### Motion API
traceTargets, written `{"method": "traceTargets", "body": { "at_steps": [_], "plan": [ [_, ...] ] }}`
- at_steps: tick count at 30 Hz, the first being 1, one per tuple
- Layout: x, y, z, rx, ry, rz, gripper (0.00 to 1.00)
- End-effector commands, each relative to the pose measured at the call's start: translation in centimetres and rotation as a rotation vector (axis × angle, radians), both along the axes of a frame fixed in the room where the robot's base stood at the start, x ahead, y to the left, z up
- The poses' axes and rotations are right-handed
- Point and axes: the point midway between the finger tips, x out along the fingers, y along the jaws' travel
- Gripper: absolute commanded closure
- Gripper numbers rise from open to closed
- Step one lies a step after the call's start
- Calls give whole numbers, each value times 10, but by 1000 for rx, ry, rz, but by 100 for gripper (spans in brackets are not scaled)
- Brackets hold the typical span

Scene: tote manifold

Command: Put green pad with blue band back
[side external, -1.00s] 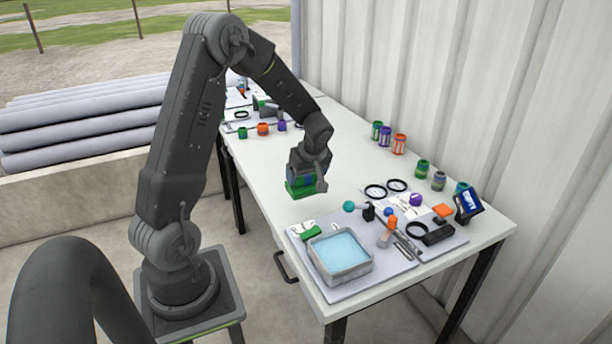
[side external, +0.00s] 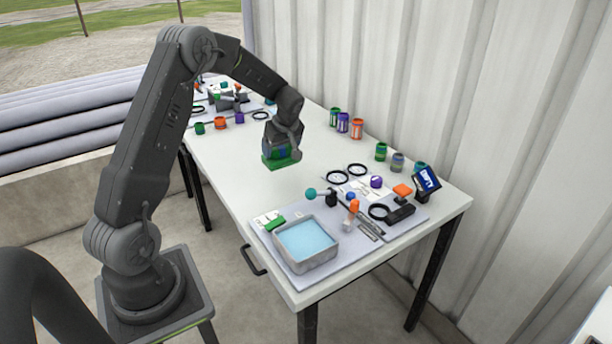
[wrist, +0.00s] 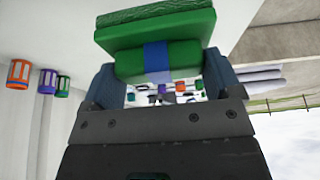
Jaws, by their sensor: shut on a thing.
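My gripper (side external: 282,146) is over the middle of the white table (side external: 232,165). It is shut on the green pad with the blue band (side external: 281,162), which hangs below it. In the wrist view the pad (wrist: 158,30) is a thick green block with a narrower green grip part. The blue band (wrist: 157,62) wraps the grip part between my two fingers (wrist: 165,85). I cannot tell how far the pad is above the table.
A tray of blue liquid (side external: 306,266) stands on a grey mat at the near end, with tools, black rings (side external: 337,178) and a small screen (side external: 427,183) around it. Several coloured canisters (side external: 343,122) line the wall side. Small cups (side external: 220,123) stand at the far left.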

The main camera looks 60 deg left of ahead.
Motion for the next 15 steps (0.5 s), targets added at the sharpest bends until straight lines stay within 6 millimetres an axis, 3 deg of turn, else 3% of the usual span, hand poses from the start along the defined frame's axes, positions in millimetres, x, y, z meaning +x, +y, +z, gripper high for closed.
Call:
{"method": "traceTargets", "body": {
  "at_steps": [9, 15],
  "plan": [
    [53, -36, -39, 1, 0, -3, 38],
    [64, -43, -47, 1, 0, 0, 38]
  ]
}}
